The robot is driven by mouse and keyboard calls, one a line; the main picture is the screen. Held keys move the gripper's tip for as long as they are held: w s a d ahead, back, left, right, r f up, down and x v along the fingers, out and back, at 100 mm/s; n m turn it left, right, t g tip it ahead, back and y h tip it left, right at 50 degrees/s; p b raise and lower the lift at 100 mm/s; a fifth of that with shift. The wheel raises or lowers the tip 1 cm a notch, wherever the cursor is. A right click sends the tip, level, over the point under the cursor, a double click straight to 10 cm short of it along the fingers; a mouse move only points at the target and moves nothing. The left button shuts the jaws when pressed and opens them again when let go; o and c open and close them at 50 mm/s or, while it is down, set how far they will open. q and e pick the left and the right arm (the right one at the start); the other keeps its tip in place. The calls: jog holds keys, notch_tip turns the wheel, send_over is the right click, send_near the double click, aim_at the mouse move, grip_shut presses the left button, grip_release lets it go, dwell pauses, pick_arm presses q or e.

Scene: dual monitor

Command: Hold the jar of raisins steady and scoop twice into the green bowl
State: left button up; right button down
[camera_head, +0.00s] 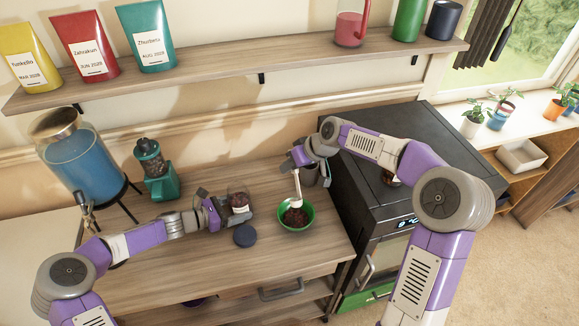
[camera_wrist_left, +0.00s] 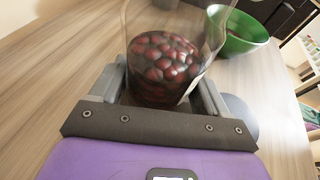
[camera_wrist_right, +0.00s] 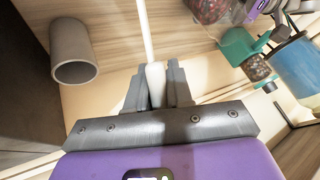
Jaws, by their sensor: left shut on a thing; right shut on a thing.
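The clear jar of raisins (camera_head: 239,202) stands on the wooden counter. My left gripper (camera_head: 224,208) is shut around its side; the left wrist view shows dark red raisins in the jar's lower part (camera_wrist_left: 165,65). The green bowl (camera_head: 282,222) is just right of the jar and also shows in the left wrist view (camera_wrist_left: 245,32). Dark raisins lie in the bowl. My right gripper (camera_head: 299,158) is shut on the white handle of the scoop (camera_head: 297,186), also in the right wrist view (camera_wrist_right: 154,78). The scoop points down, its lower end over or in the bowl; contact is unclear.
A dark blue lid (camera_head: 245,236) lies in front of the jar. A grey cup (camera_wrist_right: 72,50) stands behind the bowl. A teal grinder (camera_head: 158,178) and a blue drink dispenser (camera_head: 88,165) stand at left. A black oven (camera_head: 400,190) borders the counter's right. The front counter is clear.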

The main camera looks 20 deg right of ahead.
jog(key=s+r+n+t, duration=0.2)
jog(key=s+r+t, duration=0.4)
jog(key=t, duration=0.1)
jog(key=shift+r+y, duration=0.35)
jog(key=shift+y, duration=0.05)
dwell(0.5)
pick_arm(q)
jog(key=o, duration=0.8)
jog(key=shift+a, duration=0.1)
jog(key=v, duration=1.2)
jog(key=shift+s, duration=0.1)
jog(key=shift+r, duration=0.2)
pick_arm(e)
jog(key=shift+r, duration=0.1)
